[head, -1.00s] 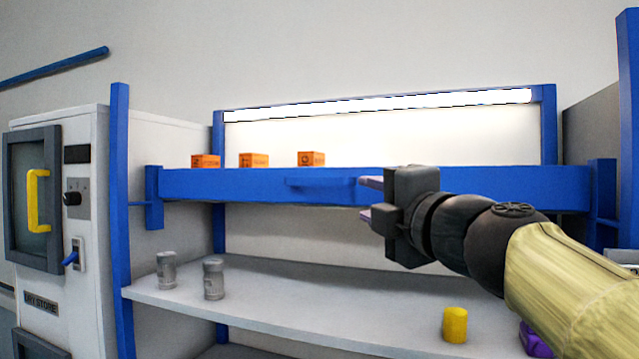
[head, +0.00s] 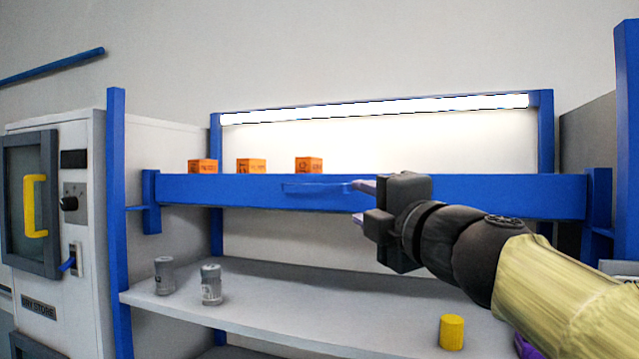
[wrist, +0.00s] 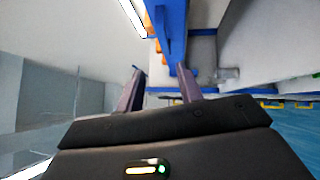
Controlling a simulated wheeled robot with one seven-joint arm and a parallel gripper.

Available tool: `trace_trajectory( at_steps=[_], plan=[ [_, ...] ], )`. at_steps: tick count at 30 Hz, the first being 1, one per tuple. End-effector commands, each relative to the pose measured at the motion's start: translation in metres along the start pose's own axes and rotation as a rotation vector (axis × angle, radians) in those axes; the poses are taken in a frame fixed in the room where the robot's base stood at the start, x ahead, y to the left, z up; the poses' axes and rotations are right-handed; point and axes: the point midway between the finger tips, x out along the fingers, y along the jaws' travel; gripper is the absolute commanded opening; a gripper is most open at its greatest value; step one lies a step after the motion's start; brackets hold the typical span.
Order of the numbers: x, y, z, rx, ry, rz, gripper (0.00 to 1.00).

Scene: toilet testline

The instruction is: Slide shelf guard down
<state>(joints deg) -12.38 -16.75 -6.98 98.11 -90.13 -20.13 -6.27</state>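The shelf guard (head: 450,196) is a long blue bar across the front of the upper shelf, with a blue handle (head: 315,187) on its face. My gripper (head: 359,202) is open, with its purple fingers one above the other at the handle's right end. The upper fingertip overlaps that end in the picture; contact cannot be told. In the wrist view the two fingers (wrist: 162,88) are apart, and the blue guard (wrist: 178,20) runs away ahead between their directions. Nothing is clearly held.
Several small orange boxes (head: 252,165) show above the guard. The lower shelf (head: 290,288) holds two grey canisters (head: 211,285) at left and a yellow cylinder (head: 452,332) at right. Blue posts (head: 117,220) flank the rack. A cabinet with a yellow handle (head: 35,206) stands left.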

Motion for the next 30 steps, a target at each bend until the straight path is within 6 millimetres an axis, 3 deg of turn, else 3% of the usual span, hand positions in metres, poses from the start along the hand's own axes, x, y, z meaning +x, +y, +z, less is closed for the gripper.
trace_trajectory(
  at_steps=[15,30],
  plan=[
    [0.02,-0.004,-0.004,0.0,0.004,-0.021,0.36],
    [0.106,-0.006,-0.002,-0.002,-0.001,-0.021,0.36]
  ],
)
